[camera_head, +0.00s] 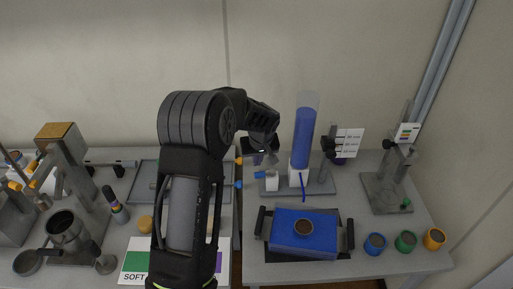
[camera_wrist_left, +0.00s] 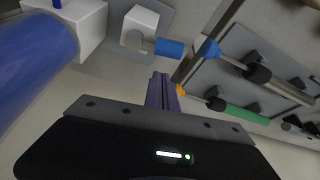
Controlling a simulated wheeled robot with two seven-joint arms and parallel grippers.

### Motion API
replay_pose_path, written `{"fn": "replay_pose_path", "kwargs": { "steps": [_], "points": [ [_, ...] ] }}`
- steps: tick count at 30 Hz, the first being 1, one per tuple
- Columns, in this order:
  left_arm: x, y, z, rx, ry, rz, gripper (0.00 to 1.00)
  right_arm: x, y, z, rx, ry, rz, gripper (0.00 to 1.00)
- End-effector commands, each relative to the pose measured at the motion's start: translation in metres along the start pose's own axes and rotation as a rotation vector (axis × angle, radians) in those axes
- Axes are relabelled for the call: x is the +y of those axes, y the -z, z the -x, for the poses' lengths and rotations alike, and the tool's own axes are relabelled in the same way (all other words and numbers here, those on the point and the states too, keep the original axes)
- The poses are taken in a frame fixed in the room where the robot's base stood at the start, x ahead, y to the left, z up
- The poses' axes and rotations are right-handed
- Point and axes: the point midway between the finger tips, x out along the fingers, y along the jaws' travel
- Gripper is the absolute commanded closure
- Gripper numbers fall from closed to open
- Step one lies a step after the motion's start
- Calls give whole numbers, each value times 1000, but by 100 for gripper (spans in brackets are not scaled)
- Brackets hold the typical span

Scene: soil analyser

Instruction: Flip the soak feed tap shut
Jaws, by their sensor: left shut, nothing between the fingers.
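The soak feed tap appears to be the small white block with a blue lever (camera_head: 260,175) at the foot of the blue-filled column (camera_head: 304,138). In the left wrist view the blue lever (camera_wrist_left: 170,47) sticks out sideways from the white block (camera_wrist_left: 138,26). My left gripper (camera_head: 269,160) is over the bench just behind the tap in the head view. Its fingers (camera_wrist_left: 162,78) are shut and empty, with their tips close to the lever in the wrist view; I cannot tell whether they touch it. My right gripper is out of view.
Blue, green and orange pots stand at the right. A metal stand (camera_head: 385,190) is behind them. Tools lie on a grey mat (camera_head: 144,180) left of the tap.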

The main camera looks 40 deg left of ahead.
Motion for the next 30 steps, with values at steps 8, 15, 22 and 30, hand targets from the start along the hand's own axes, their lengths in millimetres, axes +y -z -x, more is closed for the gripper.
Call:
{"fn": "replay_pose_path", "kwargs": {
  "steps": [8,15,22,30],
  "points": [
    [0,-21,4,0,0,1,100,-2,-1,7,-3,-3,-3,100],
    [-1,-21,4,1,1,1,100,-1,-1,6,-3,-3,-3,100],
    [1,-22,4,1,4,8,100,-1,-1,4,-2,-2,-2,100],
    [5,-24,4,1,15,40,100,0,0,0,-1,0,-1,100]
  ]
}}
